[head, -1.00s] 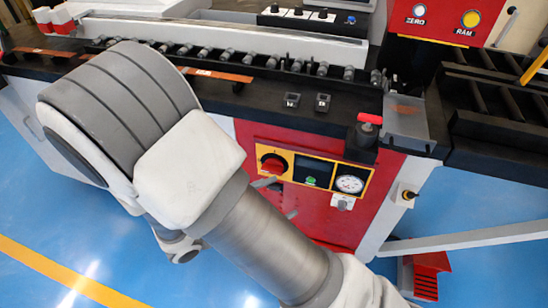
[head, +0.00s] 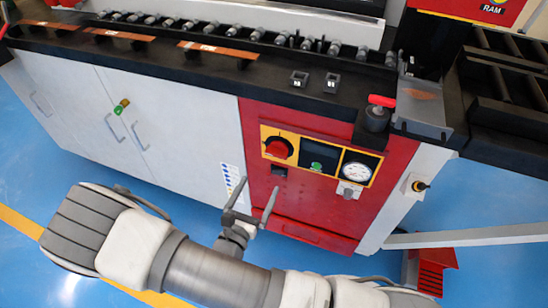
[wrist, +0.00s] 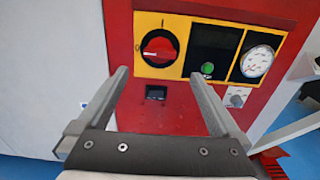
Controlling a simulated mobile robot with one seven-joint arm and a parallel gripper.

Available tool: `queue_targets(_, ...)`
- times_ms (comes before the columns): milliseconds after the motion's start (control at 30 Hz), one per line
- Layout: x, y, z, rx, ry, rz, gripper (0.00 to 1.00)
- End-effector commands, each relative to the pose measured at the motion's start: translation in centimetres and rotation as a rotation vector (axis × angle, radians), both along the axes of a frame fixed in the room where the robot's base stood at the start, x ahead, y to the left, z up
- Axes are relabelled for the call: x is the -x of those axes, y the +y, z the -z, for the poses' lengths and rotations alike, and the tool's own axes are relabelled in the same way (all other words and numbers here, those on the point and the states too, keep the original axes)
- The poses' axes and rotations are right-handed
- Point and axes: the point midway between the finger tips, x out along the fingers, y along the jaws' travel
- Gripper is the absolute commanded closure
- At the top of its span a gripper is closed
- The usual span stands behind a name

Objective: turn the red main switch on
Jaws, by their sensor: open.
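The red main switch (head: 278,148) is a round rotary knob on a black disc, on the yellow-framed control panel at the front of the red cabinet. It also shows in the wrist view (wrist: 159,48), where its pale pointer mark lies roughly horizontal, towards the left, with a small mark above the dial. My gripper (head: 258,186) is open and empty, below and slightly left of the switch in the head view. In the wrist view the fingertips (wrist: 160,75) stand apart on either side below the switch. Nothing touches the switch.
Right of the switch are a dark display with a green button (head: 316,165) and a round gauge (head: 357,171). A small black socket (head: 279,171) sits below. Blue floor is open in front.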

Motion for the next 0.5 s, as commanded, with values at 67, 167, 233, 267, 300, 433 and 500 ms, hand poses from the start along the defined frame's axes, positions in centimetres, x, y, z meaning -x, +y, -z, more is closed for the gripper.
queue_targets(67,-1.7,-0.7,0.1,-0.001,-0.001,0.004,0.00)
queue_targets(167,-3.8,-1.5,0.1,0.000,-0.001,0.005,0.00)
queue_targets(233,-5.3,-2.0,0.1,0.000,-0.001,0.005,0.00)
queue_targets(267,-5.9,-2.3,0.1,0.000,-0.001,0.005,0.00)
queue_targets(300,-6.6,-2.5,0.1,0.000,0.000,0.004,0.00)
queue_targets(433,-8.8,-3.4,0.1,0.000,0.000,0.005,0.00)
queue_targets(500,-9.8,-3.6,0.1,-0.001,-0.001,0.003,0.00)
